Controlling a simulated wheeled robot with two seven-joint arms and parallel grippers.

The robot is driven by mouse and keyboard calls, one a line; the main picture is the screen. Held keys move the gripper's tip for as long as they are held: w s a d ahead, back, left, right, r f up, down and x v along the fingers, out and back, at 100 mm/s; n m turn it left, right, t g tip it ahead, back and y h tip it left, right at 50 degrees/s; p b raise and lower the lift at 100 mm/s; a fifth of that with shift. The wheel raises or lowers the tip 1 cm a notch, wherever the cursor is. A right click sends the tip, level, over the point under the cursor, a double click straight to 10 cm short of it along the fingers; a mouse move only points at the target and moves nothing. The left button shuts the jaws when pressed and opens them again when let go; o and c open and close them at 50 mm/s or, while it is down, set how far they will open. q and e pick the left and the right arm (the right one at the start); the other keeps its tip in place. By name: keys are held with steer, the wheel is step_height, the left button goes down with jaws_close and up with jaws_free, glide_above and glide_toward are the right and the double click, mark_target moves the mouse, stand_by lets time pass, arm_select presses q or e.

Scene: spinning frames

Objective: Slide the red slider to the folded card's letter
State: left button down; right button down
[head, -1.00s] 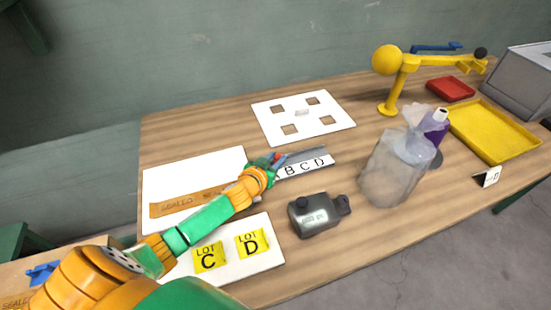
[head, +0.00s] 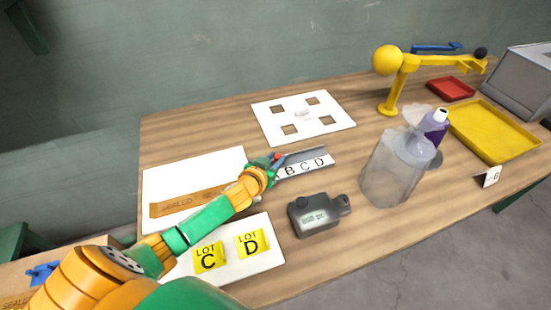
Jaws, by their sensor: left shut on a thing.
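The red slider (head: 278,156) shows as a small red spot at the left end of a grey rail (head: 310,154). My left gripper (head: 272,160) is shut on the red slider, near the left part of the strip. A small white folded card (head: 489,176) stands at the table's right front edge. Its letter is small and looks like B. My right gripper is not in view.
A grey box-like device (head: 316,216) stands in front of the strip. Right of it are a clear container (head: 396,170) and a purple bottle (head: 433,126). A white board with square holes (head: 335,122) lies behind the rail. Yellow LOT C (head: 208,257) and LOT D cards lie below my arm.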

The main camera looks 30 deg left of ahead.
arm_select(q)
steer(key=shift+w+d+b, duration=0.35)
steer(key=shift+w+d, duration=0.5)
steer(key=shift+w, duration=0.15)
steer(key=c, duration=0.6)
jaws_free()
steer(key=p+v, duration=0.1)
steer(key=v, duration=0.6)
steer(key=shift+s, duration=0.2)
